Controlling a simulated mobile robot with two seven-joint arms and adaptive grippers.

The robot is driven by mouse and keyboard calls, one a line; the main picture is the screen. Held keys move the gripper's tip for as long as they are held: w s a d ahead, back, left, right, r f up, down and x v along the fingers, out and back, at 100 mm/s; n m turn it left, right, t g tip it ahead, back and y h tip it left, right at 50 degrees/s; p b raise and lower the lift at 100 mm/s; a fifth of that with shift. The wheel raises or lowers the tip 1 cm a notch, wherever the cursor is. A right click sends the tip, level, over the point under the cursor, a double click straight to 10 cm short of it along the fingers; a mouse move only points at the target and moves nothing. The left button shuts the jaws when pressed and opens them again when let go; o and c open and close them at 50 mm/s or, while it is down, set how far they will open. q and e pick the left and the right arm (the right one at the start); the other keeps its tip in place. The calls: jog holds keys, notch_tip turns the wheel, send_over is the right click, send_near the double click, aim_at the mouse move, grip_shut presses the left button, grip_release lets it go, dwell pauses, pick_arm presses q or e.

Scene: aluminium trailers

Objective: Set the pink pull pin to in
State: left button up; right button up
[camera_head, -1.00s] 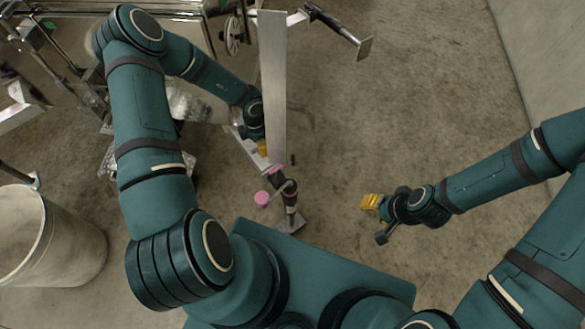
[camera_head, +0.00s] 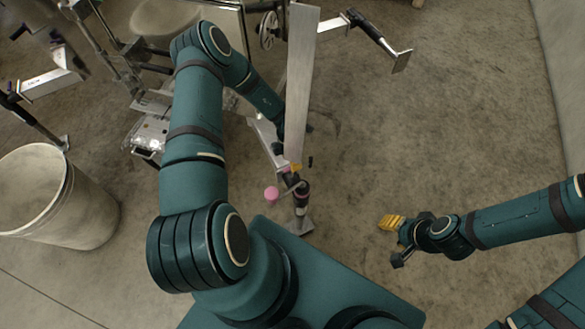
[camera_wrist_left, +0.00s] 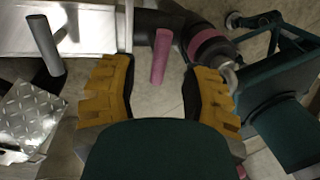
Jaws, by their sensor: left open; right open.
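The pink pull pin (camera_wrist_left: 161,56) shows in the left wrist view as a short pink rod beside a dark tube with pink bands (camera_wrist_left: 207,43). My left gripper (camera_wrist_left: 160,78) is open, its yellow fingers on either side of the rod's picture position; I cannot tell whether they touch it. In the head view my left gripper (camera_head: 295,167) is at the top of the jack (camera_head: 301,198), largely hidden by the silver beam, and the pin cannot be made out. My right gripper (camera_head: 391,222) is open and empty, above the floor to the right.
A long silver beam (camera_head: 302,80) stands close by my left gripper. A round pink knob (camera_head: 271,193) sticks out left of the jack. A pale bin (camera_head: 60,200) stands at the left, with trailer frames behind it. The floor at the right is clear.

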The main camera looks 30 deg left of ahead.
pick_arm(q)
jog(key=shift+s+d+f+b, duration=0.1)
jog(key=shift+d+f+b, duration=0.1)
jog(key=shift+f, duration=0.9)
jog(key=shift+s+d+f+b, duration=0.1)
jog(key=shift+d+f+b, duration=0.05)
jog(key=shift+f, duration=0.9)
grip_shut()
